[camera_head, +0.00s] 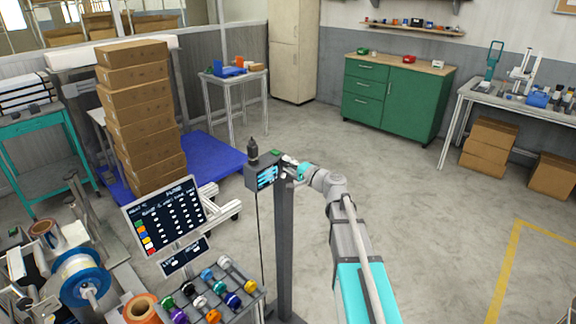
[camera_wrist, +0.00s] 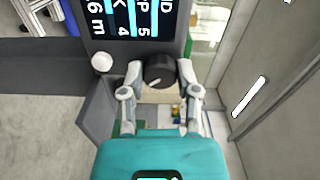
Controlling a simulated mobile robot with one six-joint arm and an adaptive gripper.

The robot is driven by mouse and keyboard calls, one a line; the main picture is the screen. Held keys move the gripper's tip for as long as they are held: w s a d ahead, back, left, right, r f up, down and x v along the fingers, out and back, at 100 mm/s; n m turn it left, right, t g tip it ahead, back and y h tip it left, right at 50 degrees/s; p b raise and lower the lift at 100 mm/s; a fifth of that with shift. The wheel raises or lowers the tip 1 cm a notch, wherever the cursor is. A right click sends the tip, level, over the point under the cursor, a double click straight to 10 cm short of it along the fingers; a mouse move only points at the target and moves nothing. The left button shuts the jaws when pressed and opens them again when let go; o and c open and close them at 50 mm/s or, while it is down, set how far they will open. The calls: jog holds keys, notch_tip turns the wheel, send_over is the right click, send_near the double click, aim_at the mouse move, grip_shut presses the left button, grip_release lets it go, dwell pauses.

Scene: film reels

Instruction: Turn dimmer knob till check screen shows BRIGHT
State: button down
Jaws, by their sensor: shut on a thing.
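The dimmer knob (camera_wrist: 158,70) is black and round, with a white pointer line, and shows in the wrist view. My gripper (camera_wrist: 160,88) is shut on it, one finger on each side. A dark screen (camera_wrist: 137,18) with white sideways letters and digits and light blue bars lies just beyond the knob, cut off by the frame. In the head view this small lit screen (camera_head: 267,177) is on a grey box on top of a dark post, and my gripper (camera_head: 290,164) is at the box's right side. The knob is hidden there. I cannot read BRIGHT on the screen.
A white round button (camera_wrist: 102,62) is left of the knob. The dark post (camera_head: 285,245) stands on the floor. A tilted display board (camera_head: 168,214) and a rack of coloured reels (camera_head: 212,292) are at lower left.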

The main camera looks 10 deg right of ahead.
jog(key=m, duration=0.6)
dwell(0.4)
jog(key=shift+c, duration=1.7)
grip_release()
jog(key=shift+s+d, duration=0.1)
jog(key=v, duration=1.1)
jog(key=shift+s+d, duration=0.2)
jog(key=shift+s, duration=0.1)
